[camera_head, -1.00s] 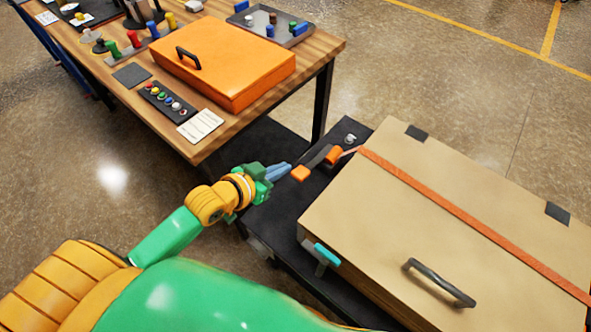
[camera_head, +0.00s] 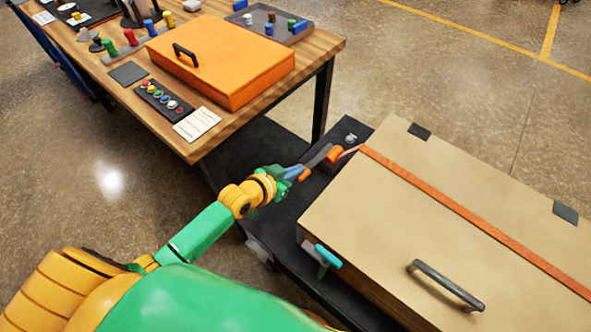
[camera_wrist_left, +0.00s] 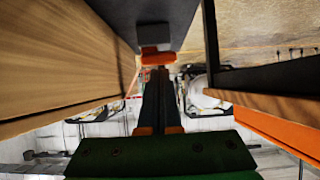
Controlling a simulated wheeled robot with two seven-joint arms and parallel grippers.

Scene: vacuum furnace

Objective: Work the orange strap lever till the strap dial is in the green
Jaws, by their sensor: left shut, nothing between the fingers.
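The orange strap (camera_head: 460,208) runs from there across the case. My right gripper is out of view.
A wooden table (camera_head: 190,148) at the upper left holds an orange case (camera_head: 220,65), a row of coloured buttons (camera_head: 160,98) and a tray (camera_head: 275,28). A teal latch (camera_head: 326,257) and a dark handle (camera_head: 445,285) are on the tan case. Open floor lies beyond.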

